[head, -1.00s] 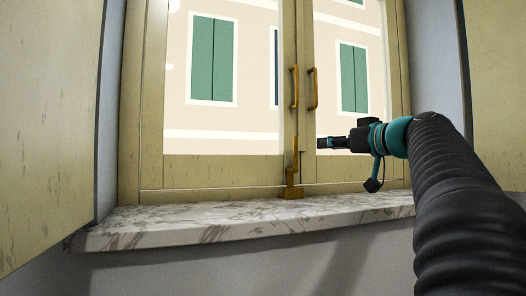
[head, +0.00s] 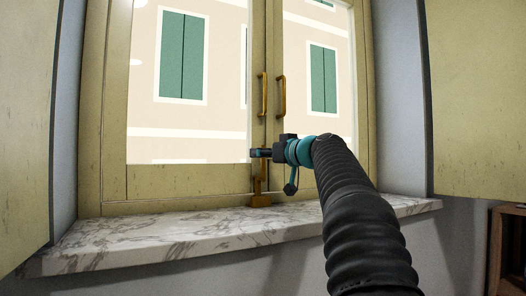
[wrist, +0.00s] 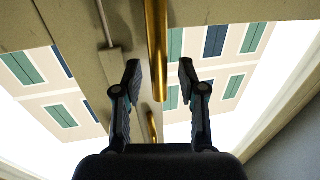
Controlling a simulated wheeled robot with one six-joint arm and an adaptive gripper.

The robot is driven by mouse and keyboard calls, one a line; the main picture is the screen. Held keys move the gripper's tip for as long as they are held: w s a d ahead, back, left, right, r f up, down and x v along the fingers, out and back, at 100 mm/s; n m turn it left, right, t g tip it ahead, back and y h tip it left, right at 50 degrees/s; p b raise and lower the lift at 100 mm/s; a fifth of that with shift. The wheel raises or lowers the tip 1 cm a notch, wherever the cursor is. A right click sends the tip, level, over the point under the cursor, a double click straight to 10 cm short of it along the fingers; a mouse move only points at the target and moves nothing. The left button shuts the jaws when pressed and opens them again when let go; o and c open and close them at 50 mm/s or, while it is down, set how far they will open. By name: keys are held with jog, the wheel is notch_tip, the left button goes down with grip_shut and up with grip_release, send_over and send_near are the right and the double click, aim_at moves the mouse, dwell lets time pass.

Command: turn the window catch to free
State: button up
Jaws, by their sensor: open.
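The window catch (head: 260,199) is a brass piece at the foot of the window's middle post, with an upright lever. My gripper (head: 255,153) is at the upper part of this lever in the head view and hides its top. In the wrist view my gripper (wrist: 159,74) is open, and a brass bar, which looks like the catch lever (wrist: 157,40), stands between its two fingers. A gap shows on each side of the bar, so the fingers look apart from it.
Two brass pull handles (head: 281,96) are just above my gripper on the window frames. A marble sill (head: 190,232) runs below the catch. Open shutters (head: 475,100) stand at both sides. A brown wooden piece (head: 508,250) is at the lower right.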

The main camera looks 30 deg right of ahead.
jog(key=shift+w, duration=0.15)
jog(key=shift+c, duration=0.3)
grip_shut()
